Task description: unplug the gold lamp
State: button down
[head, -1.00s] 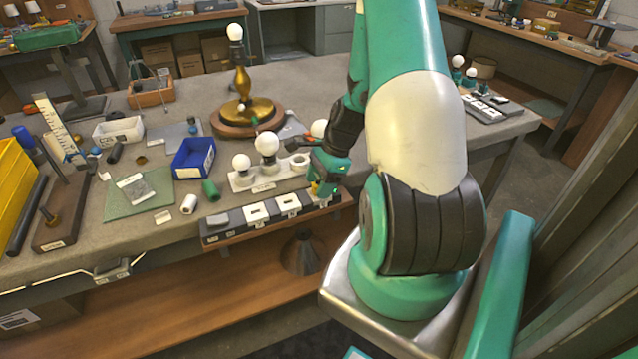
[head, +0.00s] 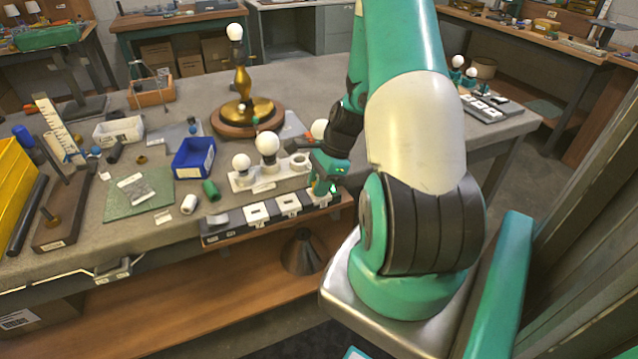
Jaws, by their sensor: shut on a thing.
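The gold lamp (head: 240,85) stands upright on a round wooden base (head: 247,120) at the back middle of the bench, with a white bulb on top. A dark socket strip (head: 228,233) with white socket plates runs along the bench's front edge. My gripper (head: 325,191) is over the right end of this strip, shut on a small plug that its fingers mostly hide. I cannot tell whether the plug is in its socket or just above it. A cord from the lamp to the plug cannot be traced.
A white holder with bulbs (head: 267,145) stands just behind the strip, close to my gripper. A green mat (head: 140,195) lies farther left.

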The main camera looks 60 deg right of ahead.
jog(key=shift+r+p, duration=0.8)
jog(key=shift+p, duration=0.05)
dwell(0.6)
jog(key=shift+r+p, duration=2.25)
jog(key=shift+r, duration=0.15)
